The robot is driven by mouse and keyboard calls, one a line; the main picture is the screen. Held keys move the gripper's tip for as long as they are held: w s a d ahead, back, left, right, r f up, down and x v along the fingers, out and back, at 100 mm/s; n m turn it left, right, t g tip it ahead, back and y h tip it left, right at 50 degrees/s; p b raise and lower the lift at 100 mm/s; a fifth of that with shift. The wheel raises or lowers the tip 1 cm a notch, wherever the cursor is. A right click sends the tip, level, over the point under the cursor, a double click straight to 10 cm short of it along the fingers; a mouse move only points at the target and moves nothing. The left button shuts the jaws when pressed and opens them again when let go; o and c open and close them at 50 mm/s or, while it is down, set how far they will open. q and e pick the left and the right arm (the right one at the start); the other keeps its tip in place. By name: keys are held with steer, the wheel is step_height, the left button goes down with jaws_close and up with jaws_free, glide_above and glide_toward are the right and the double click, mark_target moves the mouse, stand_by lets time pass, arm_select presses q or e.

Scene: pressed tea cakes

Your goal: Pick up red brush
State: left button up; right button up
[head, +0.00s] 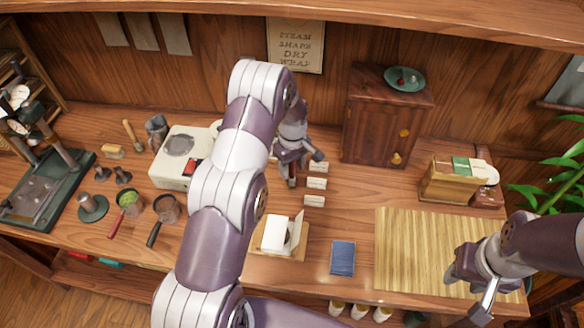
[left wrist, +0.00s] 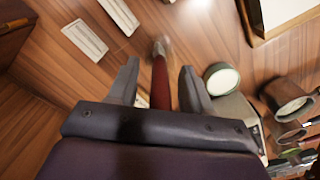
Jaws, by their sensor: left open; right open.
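The red brush (left wrist: 160,82) lies between the two fingers of my left gripper (left wrist: 160,85) in the left wrist view. Its handle is dark red and its pale tip points away from the palm. The fingers stand open on both sides of the handle, and I cannot tell whether either one touches it. In the head view my left gripper (head: 302,168) is low over the table's back middle, left of the small white cards, and mostly hides the brush. My right gripper (head: 467,292) is open and empty over the bamboo mat (head: 410,228).
White cards (head: 316,183) lie just right of the left gripper. A wooden cabinet (head: 386,115) stands behind them. A white scale (head: 182,157) is to the left. A wrapped white block (head: 277,232) and a blue booklet (head: 342,258) lie in front.

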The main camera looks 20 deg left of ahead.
arm_select(q)
jaws_close()
steer(key=shift+r, duration=0.35)
step_height(320, 180, up, 9)
steer(key=b, duration=0.2)
steer(key=shift+b, duration=0.35)
steer(key=shift+r, duration=0.2)
